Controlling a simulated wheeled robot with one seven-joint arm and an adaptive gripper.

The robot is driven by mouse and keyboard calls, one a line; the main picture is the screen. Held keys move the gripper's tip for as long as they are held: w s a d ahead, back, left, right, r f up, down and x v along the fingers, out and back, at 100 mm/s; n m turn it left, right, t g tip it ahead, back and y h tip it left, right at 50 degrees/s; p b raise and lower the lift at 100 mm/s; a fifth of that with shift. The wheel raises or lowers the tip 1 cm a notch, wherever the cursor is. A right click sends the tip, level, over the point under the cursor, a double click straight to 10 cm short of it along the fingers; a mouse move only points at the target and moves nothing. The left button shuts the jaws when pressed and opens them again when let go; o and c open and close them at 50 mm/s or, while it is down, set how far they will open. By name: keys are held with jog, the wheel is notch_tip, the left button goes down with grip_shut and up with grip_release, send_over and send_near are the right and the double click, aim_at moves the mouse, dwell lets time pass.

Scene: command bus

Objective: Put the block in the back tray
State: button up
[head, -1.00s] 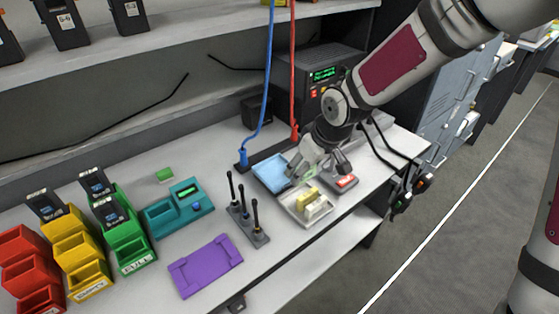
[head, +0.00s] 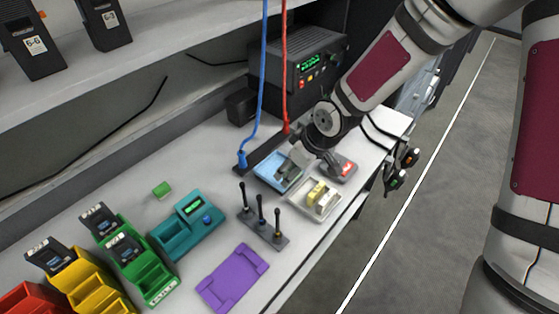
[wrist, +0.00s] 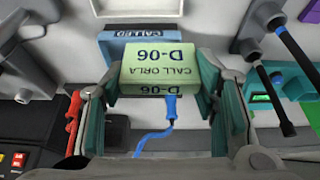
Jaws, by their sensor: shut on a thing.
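A pale green block (wrist: 158,68) marked "CALL ORLA D-06" is between the fingers of my gripper (wrist: 160,100) in the wrist view. The gripper is shut on it. The blue back tray (wrist: 112,48), with "CALLED" lettering, lies behind the block, which hides part of it. In the head view, my gripper (head: 300,157) is over the right part of the blue tray (head: 263,169); I cannot make out the block clearly there. The pale front tray (head: 297,207) holds yellow and white blocks (head: 320,194).
A grey device with a red top (head: 345,168) sits right of the trays. A stand with black rods (head: 265,225), a purple holder (head: 233,278) and a teal device (head: 185,228) lie left. Blue (head: 262,80) and red (head: 285,70) cables hang behind the blue tray.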

jog(key=w+a, duration=0.1)
jog(key=w, duration=0.1)
jog(key=w+a, duration=0.1)
jog(key=w, duration=0.1)
jog(key=w+a, duration=0.1)
jog(key=w, duration=0.1)
jog(key=shift+a+f, duration=0.3)
jog(key=shift+a, duration=0.05)
jog(key=shift+w+a+f, duration=0.1)
jog(key=shift+f, duration=1.7)
jog(key=shift+f, duration=0.15)
jog(key=o, duration=1.1)
